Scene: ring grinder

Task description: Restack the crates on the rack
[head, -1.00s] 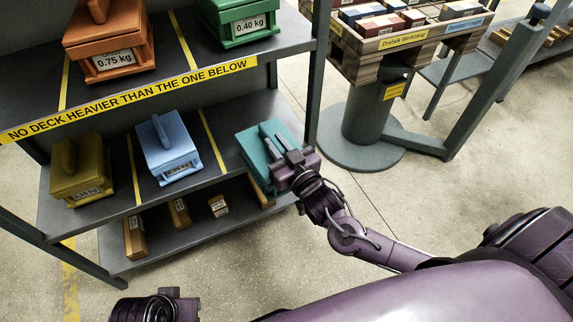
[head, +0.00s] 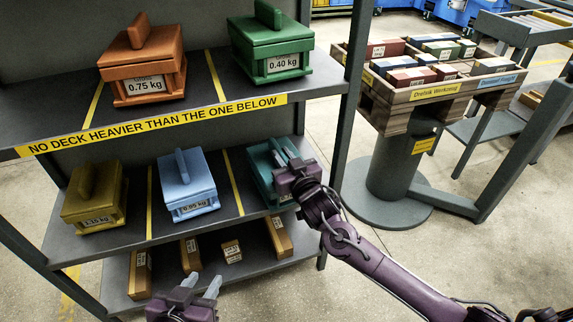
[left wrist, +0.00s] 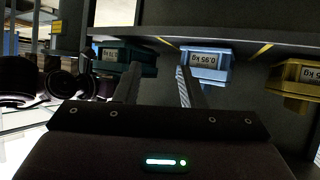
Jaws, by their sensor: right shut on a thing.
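The rack has an orange 0.75 kg crate (head: 143,68) and a green 0.40 kg crate (head: 270,45) on its upper deck (head: 195,108). On the deck below stand a yellow crate (head: 93,198), a blue 0.95 kg crate (head: 187,188) and a teal crate (head: 262,172). My right gripper (head: 284,160) is shut on the teal crate's handle, hiding part of that crate. My left gripper (head: 201,284) is open and empty, low in front of the rack. The left wrist view shows the blue crate (left wrist: 207,66) beyond its parted fingers, with the teal (left wrist: 112,58) and yellow (left wrist: 298,82) crates either side.
A yellow strip (head: 150,126) on the upper deck's edge reads "No deck heavier than the one below". Several small boxes (head: 190,254) lie on the bottom shelf. A wooden bin stand (head: 400,165) is right of the rack. Rack posts (head: 345,110) flank the decks.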

